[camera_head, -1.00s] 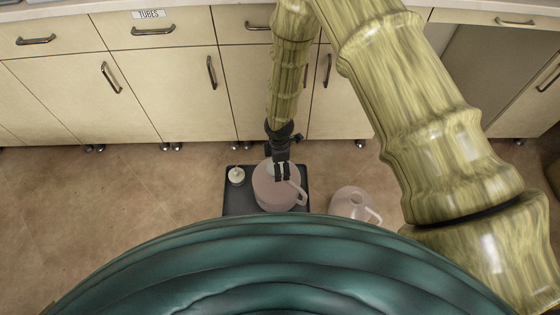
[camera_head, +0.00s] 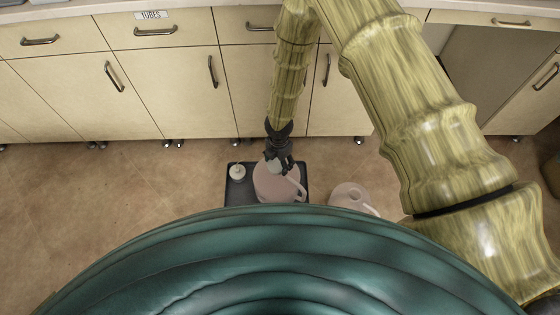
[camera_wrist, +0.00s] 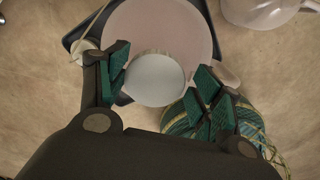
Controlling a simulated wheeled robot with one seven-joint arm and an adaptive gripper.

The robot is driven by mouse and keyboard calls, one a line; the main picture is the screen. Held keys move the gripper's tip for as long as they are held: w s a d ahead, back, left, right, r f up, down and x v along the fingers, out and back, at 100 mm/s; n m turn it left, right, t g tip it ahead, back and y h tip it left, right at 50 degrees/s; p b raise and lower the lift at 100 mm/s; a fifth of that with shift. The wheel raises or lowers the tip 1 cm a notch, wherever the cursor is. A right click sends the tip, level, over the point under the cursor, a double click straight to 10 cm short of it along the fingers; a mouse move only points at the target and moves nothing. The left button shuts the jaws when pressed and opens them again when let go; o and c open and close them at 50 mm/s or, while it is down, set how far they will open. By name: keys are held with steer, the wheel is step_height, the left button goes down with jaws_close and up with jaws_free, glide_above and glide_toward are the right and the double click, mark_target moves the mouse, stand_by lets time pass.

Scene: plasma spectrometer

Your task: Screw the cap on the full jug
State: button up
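The jug (camera_head: 272,188) is pinkish with a handle on its right and stands on a black tray. It also shows in the wrist view (camera_wrist: 165,25). A round pale grey cap (camera_wrist: 155,80) sits at the jug's top, between the green pads of my gripper (camera_wrist: 157,84). In the head view my gripper (camera_head: 278,164) points down over the jug. The cap's underside and the jug's neck are hidden.
The black tray (camera_head: 233,195) lies on the brown floor. A small white capped container (camera_head: 237,172) stands at its left. A second pale jug (camera_head: 350,196) stands on the floor to the right. Beige cabinets (camera_head: 180,100) line the back. Floor at the left is clear.

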steer(key=shift+s+d+f, duration=0.1)
steer(key=shift+s+d, duration=0.05)
steer(key=shift+s, duration=0.05)
steer(key=c, duration=0.8)
steer(key=m, duration=0.3)
steer(key=shift+s+d, duration=0.1)
steer(key=m, duration=0.4)
steer(key=shift+m, duration=0.3)
steer(key=m, duration=0.4)
steer(key=shift+w+m, duration=0.2)
steer(key=shift+m, duration=1)
steer(key=o, duration=1.6)
steer(key=shift+w+f, duration=0.1)
steer(key=shift+w, duration=0.05)
steer(key=shift+o, duration=0.2)
